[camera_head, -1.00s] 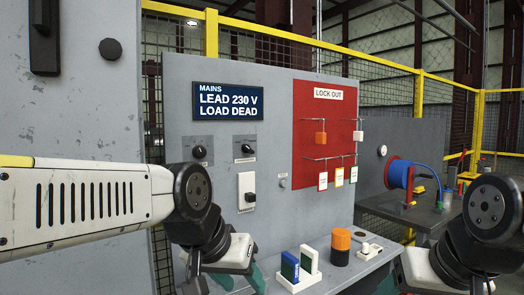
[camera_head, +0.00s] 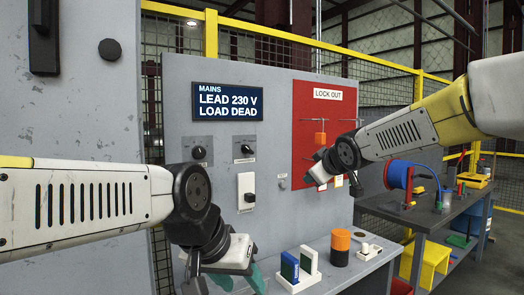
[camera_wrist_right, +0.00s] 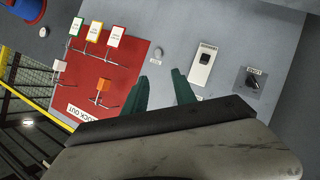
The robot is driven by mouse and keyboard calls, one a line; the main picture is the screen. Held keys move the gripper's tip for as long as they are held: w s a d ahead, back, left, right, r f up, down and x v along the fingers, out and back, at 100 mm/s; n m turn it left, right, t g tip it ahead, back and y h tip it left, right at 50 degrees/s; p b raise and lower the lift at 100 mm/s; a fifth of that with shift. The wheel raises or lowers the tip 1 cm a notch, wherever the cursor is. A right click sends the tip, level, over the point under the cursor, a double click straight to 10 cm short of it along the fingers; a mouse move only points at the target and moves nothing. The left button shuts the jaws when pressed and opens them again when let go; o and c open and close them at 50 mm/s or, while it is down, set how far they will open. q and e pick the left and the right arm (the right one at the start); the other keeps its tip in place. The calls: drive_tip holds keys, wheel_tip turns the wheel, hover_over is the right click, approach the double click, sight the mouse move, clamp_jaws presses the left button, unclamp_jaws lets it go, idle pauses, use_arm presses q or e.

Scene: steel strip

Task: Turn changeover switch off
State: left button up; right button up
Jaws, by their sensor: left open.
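The grey panel (camera_head: 290,215) carries two dark rotary knobs, a left one (camera_head: 200,152) and a right one (camera_head: 246,149). Below the right one is a white plate switch (camera_head: 247,190) with a black knob. The labels are too small to read, so I cannot tell which is the changeover switch. The right wrist view shows the white switch (camera_wrist_right: 203,65) and one dark knob (camera_wrist_right: 253,80). My right gripper (camera_wrist_right: 162,88) is open and empty in front of the panel, touching no switch. My left gripper (camera_head: 238,276) is open, low before the panel, partly hidden by its own wrist.
A display (camera_head: 228,101) reads MAINS, LEAD 230 V, LOAD DEAD. The red lockout board (camera_head: 305,95) holds hanging tags and an orange padlock (camera_head: 320,138). A side bench (camera_head: 430,215) stands right.

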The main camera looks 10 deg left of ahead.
sight(248, 149)
drive_tip(key=w+a+r+n+y, duration=0.1)
drive_tip(key=w+a+n+y, duration=0.1)
drive_tip(key=w+a, duration=0.3)
drive_tip(key=w+a+r+n+y, duration=0.2)
drive_tip(key=w+a, duration=0.3)
drive_tip(key=a, duration=0.5)
drive_tip(key=w+a+r+n+y, duration=0.1)
drive_tip(key=w+a+n+y, duration=0.2)
drive_tip(key=w+a, duration=0.2)
drive_tip(key=shift+a+r+n+t+y, duration=0.15)
drive_tip(key=shift+a+y, duration=0.05)
drive_tip(key=shift+a, duration=0.6)
drive_tip(key=shift+a+r+n+t+y, duration=0.15)
drive_tip(key=shift+a+y, duration=0.05)
drive_tip(key=shift+a, duration=0.6)
clamp_jaws()
